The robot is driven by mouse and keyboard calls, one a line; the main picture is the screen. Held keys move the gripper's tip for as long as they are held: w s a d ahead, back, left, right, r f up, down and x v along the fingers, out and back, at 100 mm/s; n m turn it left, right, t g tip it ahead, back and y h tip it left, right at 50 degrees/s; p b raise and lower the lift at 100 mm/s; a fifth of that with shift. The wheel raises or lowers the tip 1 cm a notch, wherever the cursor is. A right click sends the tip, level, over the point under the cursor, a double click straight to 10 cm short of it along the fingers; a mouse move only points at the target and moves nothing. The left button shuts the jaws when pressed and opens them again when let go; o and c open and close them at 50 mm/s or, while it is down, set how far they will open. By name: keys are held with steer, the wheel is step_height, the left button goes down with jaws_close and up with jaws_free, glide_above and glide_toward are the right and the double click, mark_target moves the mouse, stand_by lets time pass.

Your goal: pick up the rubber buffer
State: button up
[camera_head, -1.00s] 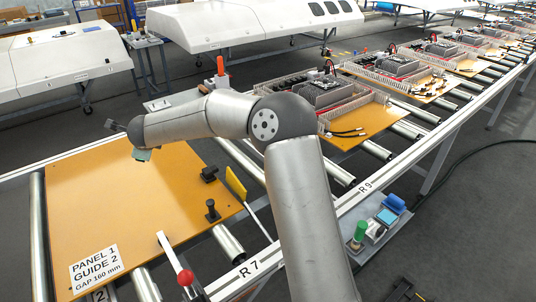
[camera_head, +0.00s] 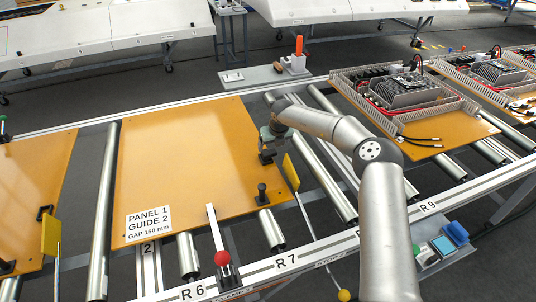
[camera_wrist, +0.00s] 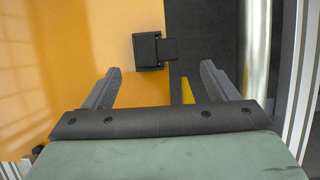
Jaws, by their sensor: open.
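A small black block (camera_head: 267,156) sits at the right edge of the orange panel (camera_head: 180,150). It may be the rubber buffer, but the frames do not settle this. In the wrist view the same block (camera_wrist: 146,50) lies ahead of the fingertips, near the middle, with a narrower black part jutting right over the panel's edge. My gripper (camera_wrist: 160,72) is open and empty, its two grey fingers wide apart, and the block is beyond them. In the head view my gripper (camera_head: 272,137) is just above the block and hides part of it.
A yellow plate (camera_head: 290,171) stands just right of the block. A black knob post (camera_head: 262,193) and a red-knobbed lever (camera_head: 218,240) are nearer the front. Steel rollers (camera_head: 328,178) lie right of the panel. The panel's middle is clear.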

mark_target(269, 152)
steer(key=shift+a+p+x, duration=0.15)
steer(key=shift+p+x, duration=0.25)
steer(key=shift+x, duration=1.15)
steer(key=shift+a+p+x, duration=0.1)
steer(key=shift+p+x, duration=0.25)
steer(key=shift+x, duration=1.2)
steer(key=shift+w+r, duration=0.1)
steer(key=shift+c, duration=0.3)
steer(key=c, duration=0.9)
